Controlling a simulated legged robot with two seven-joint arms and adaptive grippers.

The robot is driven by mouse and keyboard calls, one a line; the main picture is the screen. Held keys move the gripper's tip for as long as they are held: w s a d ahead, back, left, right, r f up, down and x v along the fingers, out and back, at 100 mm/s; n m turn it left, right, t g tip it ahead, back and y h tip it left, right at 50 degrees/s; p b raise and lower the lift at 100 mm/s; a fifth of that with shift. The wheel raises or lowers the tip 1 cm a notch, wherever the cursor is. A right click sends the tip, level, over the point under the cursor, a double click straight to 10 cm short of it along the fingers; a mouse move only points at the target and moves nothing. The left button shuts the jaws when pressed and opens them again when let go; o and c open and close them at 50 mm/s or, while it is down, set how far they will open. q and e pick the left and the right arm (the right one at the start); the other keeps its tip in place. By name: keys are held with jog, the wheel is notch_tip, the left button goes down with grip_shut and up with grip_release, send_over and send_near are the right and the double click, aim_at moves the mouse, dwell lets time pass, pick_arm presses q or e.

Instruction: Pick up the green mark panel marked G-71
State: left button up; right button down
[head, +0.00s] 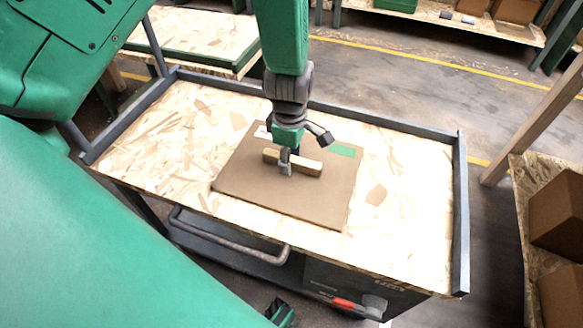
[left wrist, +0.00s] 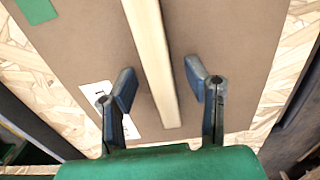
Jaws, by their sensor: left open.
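A flat brown panel (head: 315,205) lies on the cart top, with a green mark (head: 342,150) near its far right edge. A pale wooden bar (head: 306,168) runs across its middle like a handle. The left wrist view shows the panel (left wrist: 235,35), the bar (left wrist: 150,45), part of the green mark (left wrist: 37,10) and a white label (left wrist: 98,90) whose writing I cannot read. My left gripper (head: 303,152) is over the panel. Its open fingers (left wrist: 160,76) are on either side of the bar, with gaps to it. My right gripper is not seen.
The cart's chipboard top (head: 420,185) is bare around the panel, with a raised grey rail (head: 461,210) at its edges. Shelving with brown boxes (head: 560,210) stands at the right. Another chipboard table (head: 200,35) stands behind.

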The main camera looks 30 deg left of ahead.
pick_arm(q)
jog(key=shift+d, duration=0.25)
grip_shut()
jog(key=shift+d+r, duration=0.1)
